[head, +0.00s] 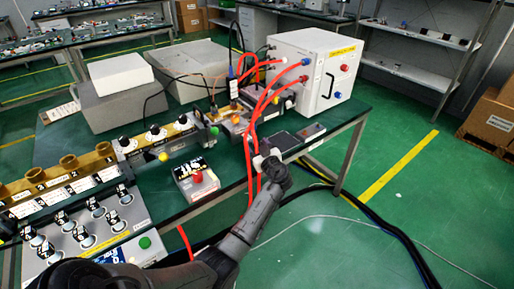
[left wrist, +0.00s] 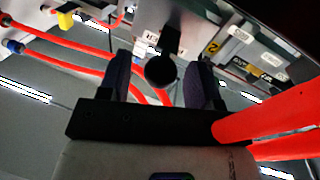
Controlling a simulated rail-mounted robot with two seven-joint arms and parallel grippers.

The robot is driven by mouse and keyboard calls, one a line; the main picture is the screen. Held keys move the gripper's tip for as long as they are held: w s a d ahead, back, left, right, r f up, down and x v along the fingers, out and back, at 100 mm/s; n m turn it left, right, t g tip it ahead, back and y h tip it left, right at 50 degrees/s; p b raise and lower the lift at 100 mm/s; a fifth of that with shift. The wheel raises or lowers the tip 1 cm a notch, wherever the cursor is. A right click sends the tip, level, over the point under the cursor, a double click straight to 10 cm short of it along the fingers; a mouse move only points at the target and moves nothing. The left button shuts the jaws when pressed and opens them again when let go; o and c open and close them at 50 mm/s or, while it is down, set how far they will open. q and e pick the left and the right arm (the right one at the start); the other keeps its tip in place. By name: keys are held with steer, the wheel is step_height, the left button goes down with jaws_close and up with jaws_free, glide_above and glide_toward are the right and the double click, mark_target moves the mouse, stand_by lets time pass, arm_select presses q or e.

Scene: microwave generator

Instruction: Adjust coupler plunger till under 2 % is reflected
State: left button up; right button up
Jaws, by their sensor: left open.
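My left gripper (head: 266,157) is at the front edge of the green bench, beside the red hoses. In the left wrist view its two dark fingers (left wrist: 160,80) are apart. A round black knob (left wrist: 161,71) on a short dark stem lies between them, with a gap visible on each side. I cannot tell for certain that this knob is the coupler plunger. White labels show on the equipment behind it, one with a yellow "2" tag (left wrist: 212,47). In the head view the arm and hoses hide the knob. I cannot read any reflected-power value. My right gripper is in neither view.
Red hoses (head: 256,110) run from a white cabinet (head: 312,72) close past my gripper. A box with a red button (head: 197,178) stands to the left. A brass waveguide row (head: 67,160) and a knob panel (head: 88,238) are further left. Black cables lie on the floor.

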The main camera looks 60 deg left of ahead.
arm_select(q)
steer(key=shift+a, duration=0.35)
steer(key=shift+c, duration=0.4)
jaws_close()
